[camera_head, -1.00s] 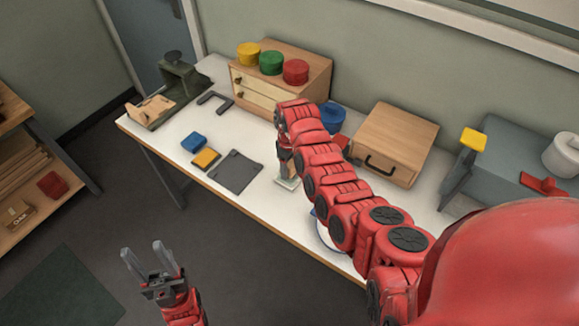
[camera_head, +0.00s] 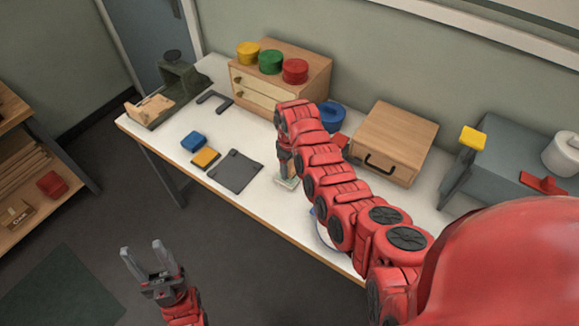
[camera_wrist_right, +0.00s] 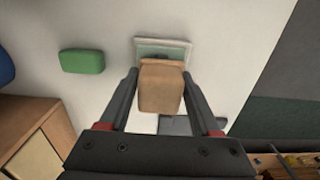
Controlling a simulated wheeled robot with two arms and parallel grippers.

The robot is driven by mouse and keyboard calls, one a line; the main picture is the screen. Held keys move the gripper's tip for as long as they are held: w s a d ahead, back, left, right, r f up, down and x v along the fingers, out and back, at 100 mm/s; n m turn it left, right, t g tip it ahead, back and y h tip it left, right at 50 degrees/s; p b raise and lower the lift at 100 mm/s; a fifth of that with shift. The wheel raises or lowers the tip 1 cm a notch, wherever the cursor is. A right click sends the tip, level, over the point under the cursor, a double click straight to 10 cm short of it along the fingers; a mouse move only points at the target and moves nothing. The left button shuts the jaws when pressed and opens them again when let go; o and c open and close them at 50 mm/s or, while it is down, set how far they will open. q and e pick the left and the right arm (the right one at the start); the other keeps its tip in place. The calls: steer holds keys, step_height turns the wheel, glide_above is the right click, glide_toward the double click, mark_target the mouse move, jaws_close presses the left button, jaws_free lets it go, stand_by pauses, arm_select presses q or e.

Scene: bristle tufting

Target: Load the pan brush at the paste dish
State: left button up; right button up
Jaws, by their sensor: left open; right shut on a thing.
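My right gripper (camera_wrist_right: 160,84) is shut on the pan brush, whose wooden block (camera_wrist_right: 160,92) shows between the fingers in the right wrist view. The paste dish (camera_wrist_right: 180,44), pale and square with a dark patch in it, lies just beyond the block, which covers part of it. I cannot tell whether the brush touches the paste. In the head view a corner of the dish (camera_head: 287,183) shows below my right gripper; my arm hides the brush there. My left gripper (camera_head: 148,262) is open and empty, off the table's front edge.
A green block (camera_wrist_right: 82,61) lies left of the dish in the wrist view. A wooden case (camera_head: 395,140) stands at the right.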

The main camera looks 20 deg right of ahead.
steer(key=shift+f, duration=0.3)
steer(key=shift+r, duration=0.1)
stand_by(0.8)
steer(key=shift+r+p, duration=0.8)
steer(key=shift+r, duration=0.55)
steer(key=shift+r+p, duration=0.95)
steer(key=shift+r, duration=1.1)
